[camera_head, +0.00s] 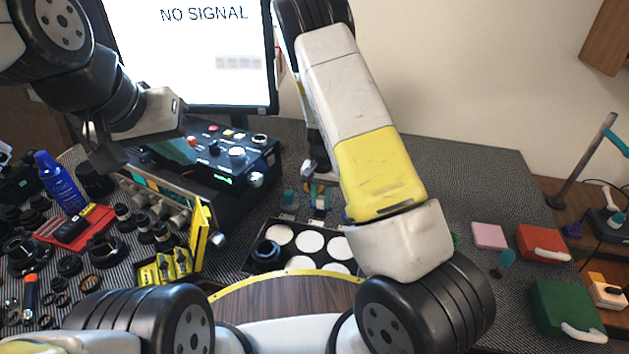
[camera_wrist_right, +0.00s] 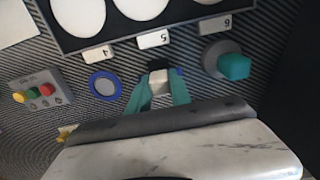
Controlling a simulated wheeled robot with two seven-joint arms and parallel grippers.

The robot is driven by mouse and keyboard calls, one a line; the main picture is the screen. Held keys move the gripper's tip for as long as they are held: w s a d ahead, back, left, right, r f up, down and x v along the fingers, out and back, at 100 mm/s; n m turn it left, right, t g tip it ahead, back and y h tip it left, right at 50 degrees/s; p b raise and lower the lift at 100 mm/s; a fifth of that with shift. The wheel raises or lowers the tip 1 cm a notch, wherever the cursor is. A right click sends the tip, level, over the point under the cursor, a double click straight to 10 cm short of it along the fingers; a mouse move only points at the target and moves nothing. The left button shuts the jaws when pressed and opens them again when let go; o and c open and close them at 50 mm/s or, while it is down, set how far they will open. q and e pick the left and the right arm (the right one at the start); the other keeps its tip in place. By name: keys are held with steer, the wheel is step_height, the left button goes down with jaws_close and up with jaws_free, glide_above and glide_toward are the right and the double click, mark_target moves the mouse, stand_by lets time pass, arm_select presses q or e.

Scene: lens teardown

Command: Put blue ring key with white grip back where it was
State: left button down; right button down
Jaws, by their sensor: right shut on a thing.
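My right gripper (camera_wrist_right: 160,92) has teal fingers and is shut on a small white grip. A little blue shows beside the grip, so this looks like the blue ring key with white grip (camera_wrist_right: 160,78); its ring is mostly hidden. It is over the striped mat, beside the tray edge by the "5" label. In the head view the right gripper (camera_head: 318,195) is behind the tray. A blue ring around a grey disc (camera_wrist_right: 105,85) lies on the mat near the "4" label. My left gripper (camera_head: 104,150) is above the left bench; its jaw gap is unclear.
The black tray (camera_head: 250,268) holds white discs and a dark blue-rimmed part. A teal knob on a grey base (camera_wrist_right: 232,66) and a button box (camera_wrist_right: 40,93) flank the right gripper. A control unit (camera_head: 225,150) and lens parts crowd the left. Some mat at right is clear.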

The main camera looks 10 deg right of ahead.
mark_target(321, 198)
steer(key=shift+f, duration=0.4)
steer(key=c, duration=1.2)
jaws_free()
steer(key=shift+o, duration=0.2)
step_height(321, 198, up, 14)
steer(key=s+r+n+t+y, duration=0.1)
steer(key=s+r+y, duration=0.1)
steer(key=s+r, duration=0.5)
steer(key=s+r+n+t+y, duration=0.1)
steer(key=s+r, duration=0.3)
steer(key=r, duration=0.5)
steer(key=s+d+r+n+t, duration=0.1)
steer(key=s+r+t, duration=0.1)
steer(key=s+r, duration=0.2)
steer(key=s+d+r+n+t, duration=0.1)
steer(key=s+r, duration=0.3)
steer(key=s, duration=0.7)
steer(key=shift+d+n+t+h, duration=0.15)
steer(key=shift+n+t+h, duration=0.25)
steer(key=shift+n+t, duration=0.2)
